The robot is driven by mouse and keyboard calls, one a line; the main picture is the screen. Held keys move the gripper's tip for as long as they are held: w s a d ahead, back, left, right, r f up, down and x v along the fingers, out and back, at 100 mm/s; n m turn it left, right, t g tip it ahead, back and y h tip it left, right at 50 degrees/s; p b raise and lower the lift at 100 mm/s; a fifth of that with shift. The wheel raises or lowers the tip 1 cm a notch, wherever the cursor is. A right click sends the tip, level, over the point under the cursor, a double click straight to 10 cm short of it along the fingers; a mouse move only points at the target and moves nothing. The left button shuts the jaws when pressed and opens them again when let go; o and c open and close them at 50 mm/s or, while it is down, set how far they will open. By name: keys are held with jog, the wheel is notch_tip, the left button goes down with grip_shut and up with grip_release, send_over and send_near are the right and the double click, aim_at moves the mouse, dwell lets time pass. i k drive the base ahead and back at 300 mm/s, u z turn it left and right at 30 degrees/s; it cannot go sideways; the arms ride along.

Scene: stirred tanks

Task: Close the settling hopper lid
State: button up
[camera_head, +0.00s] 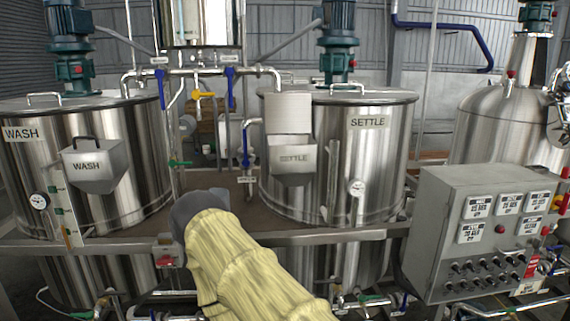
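The settling hopper (293,163) is a metal box with a tapered bottom and a "SETTLE" label. It is mounted on the front left of the tank marked SETTLE (372,165). Its lid (288,113) is a plain metal panel standing upright above the hopper's back edge, so the hopper is open at the top. My arm, in a pale yellow sleeve, rises from the bottom centre. Its dark grey end is left of and below the hopper, apart from it in the picture. My gripper's fingers are hidden beyond that end.
The WASH tank (105,160) at left has its own hopper (94,165) with a dark handle on top. Pipes with a blue-handled valve (246,145) run close left of the settling hopper. A grey control box (480,240) stands at right. A metal rail (330,236) crosses in front.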

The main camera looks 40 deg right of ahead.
aim_at(284, 113)
jog(key=u, duration=0.9)
jog(key=i, duration=0.8)
jog(key=z, duration=2.75)
jog(key=i, duration=0.5)
jog(key=z, duration=0.05)
jog(key=k, duration=0.9)
jog(key=u, duration=0.15)
